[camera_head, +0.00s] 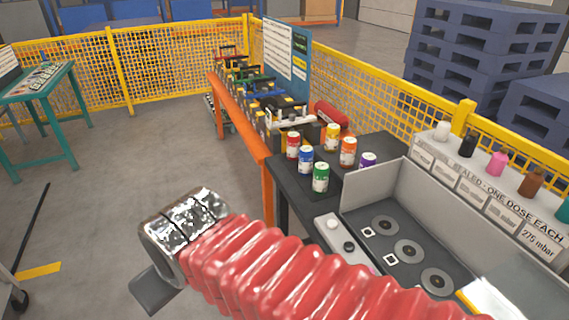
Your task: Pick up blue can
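The blue can (306,160) stands upright on the dark table (345,189), among other cans. A green can (320,177) stands close at its front right and a red can (293,145) at its back left. My arm, in a red ribbed sleeve, reaches in from the lower right. Its silver end lies left of the table, over the floor and apart from the cans. A grey part of my gripper (153,291) shows below that end. The fingertips cannot be made out, and nothing is seen held.
Yellow (332,136), orange (348,151) and purple (368,160) cans stand nearby. A grey-walled station (378,192) with round discs adjoins on the right. An orange-edged bench (244,125) runs behind. Yellow mesh fencing (180,60) encloses the area.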

